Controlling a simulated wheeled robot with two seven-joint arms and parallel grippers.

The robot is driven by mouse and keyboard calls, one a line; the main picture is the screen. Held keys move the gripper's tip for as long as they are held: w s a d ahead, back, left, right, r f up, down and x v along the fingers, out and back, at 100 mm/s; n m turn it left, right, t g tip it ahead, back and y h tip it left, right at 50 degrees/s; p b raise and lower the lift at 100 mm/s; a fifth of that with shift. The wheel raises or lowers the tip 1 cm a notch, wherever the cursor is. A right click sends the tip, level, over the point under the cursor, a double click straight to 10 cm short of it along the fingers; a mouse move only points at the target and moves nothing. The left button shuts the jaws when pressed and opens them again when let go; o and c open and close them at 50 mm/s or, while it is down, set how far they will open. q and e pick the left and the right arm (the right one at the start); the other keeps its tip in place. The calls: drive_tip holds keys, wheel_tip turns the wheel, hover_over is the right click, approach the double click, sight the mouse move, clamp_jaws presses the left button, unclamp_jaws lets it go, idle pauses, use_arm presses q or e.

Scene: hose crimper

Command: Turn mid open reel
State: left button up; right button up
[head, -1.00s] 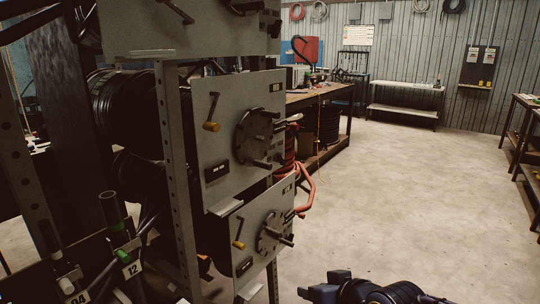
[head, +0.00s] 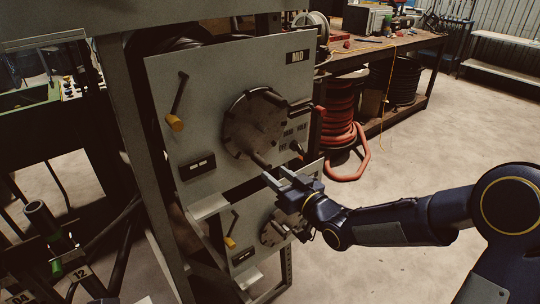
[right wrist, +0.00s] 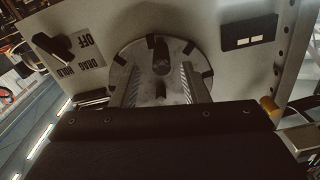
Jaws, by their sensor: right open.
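The mid reel panel (head: 225,105) is a grey plate marked MID. On it is a dark round disc (head: 252,125) with notches in its rim and pegs sticking out. The disc also shows in the right wrist view (right wrist: 160,65), straight ahead. My right gripper (head: 277,176) is open just below and in front of the disc, near a lower peg (head: 258,160). In the right wrist view, the two fingers (right wrist: 161,82) stand apart with a dark peg in line between them. I cannot tell whether they touch it. My left gripper is out of view.
A yellow-ended crank (head: 176,122) sticks out at the panel's left. A small drag knob (right wrist: 62,45) is beside the disc. A lower reel panel (head: 250,235) sits underneath. Red hose (head: 342,115) and a workbench (head: 385,45) stand behind. The floor at right is open.

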sight(268, 170)
drive_tip(key=p+x, duration=0.1)
drive_tip(key=x, duration=0.6)
drive_tip(key=shift+s, duration=0.1)
clamp_jaws()
